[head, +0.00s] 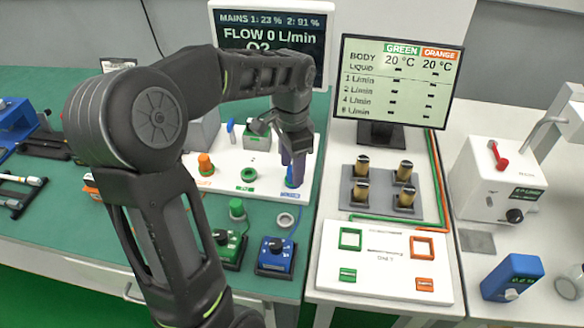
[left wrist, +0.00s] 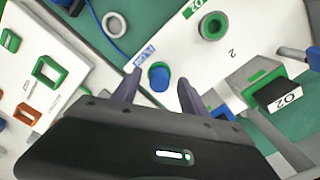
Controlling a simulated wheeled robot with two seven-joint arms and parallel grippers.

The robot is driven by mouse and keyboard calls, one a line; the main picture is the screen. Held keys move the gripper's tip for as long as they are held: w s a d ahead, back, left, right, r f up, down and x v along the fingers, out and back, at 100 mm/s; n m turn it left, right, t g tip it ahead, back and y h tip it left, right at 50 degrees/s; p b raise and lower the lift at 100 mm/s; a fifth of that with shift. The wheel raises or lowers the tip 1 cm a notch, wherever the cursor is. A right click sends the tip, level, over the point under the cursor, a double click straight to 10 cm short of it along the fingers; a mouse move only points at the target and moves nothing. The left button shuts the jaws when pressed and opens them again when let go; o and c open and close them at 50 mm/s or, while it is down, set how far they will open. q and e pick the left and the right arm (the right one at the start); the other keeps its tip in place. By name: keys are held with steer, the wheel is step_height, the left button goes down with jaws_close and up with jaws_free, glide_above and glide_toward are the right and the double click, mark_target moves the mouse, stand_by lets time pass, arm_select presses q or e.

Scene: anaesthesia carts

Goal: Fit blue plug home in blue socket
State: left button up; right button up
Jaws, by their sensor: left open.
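The blue plug (left wrist: 158,76) shows in the left wrist view as a blue round body standing at the blue socket's place on the white panel, beside a blue label (left wrist: 145,56). In the head view blue (head: 293,182) shows at the panel's right end, under my left gripper (head: 293,160). The left gripper is open. Its two fingers (left wrist: 157,88) stand one on each side of the plug, with gaps showing. The socket rim is mostly hidden, so I cannot tell how deep the plug sits. My right gripper is in neither view.
The panel also has an empty green socket (head: 248,175) and an orange plug (head: 205,164). In front, on the teal top, are a green plug (head: 237,208), a grey ring (head: 285,220), a green box (head: 228,248) and a blue box (head: 275,257). A monitor (head: 397,80) stands right.

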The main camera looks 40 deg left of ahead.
arm_select(q)
step_height(320, 180, up, 7)
steer(key=shift+f, duration=0.1)
stand_by(1.0)
